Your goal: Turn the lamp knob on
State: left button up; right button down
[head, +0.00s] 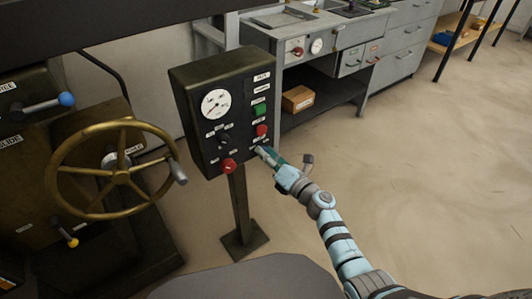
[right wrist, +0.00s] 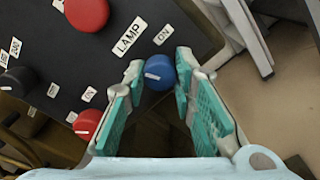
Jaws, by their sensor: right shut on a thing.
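The lamp knob (right wrist: 159,70) is a small blue round knob with a white mark on the lower left of its face, seen in the right wrist view. A LAMP label (right wrist: 129,37) and an ON label (right wrist: 163,34) sit above it on the dark panel. My right gripper (right wrist: 157,84) is shut on the knob, with one teal finger on each side. In the head view my right gripper (head: 263,153) reaches the lower right of the control box (head: 183,105) and hides the knob. My left gripper is not in view.
A red button (head: 262,130), a green button (head: 259,110), a black knob (head: 225,139) and a red knob (head: 229,165) share the panel. A brass handwheel (head: 120,172) stands left of the box. The floor to the right is open.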

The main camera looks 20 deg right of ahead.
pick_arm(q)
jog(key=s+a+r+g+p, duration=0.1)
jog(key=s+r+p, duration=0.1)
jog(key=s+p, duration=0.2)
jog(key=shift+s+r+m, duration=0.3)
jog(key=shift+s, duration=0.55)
pick_arm(e)
jog(key=m, duration=1.4)
jog(key=shift+a+f+h, duration=0.1)
jog(key=shift+h, duration=0.2)
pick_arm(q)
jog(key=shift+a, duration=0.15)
pick_arm(e)
jog(key=c, duration=1.6)
grip_release()
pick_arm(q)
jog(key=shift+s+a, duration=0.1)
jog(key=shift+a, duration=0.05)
pick_arm(e)
jog(key=shift+o, duration=1.4)
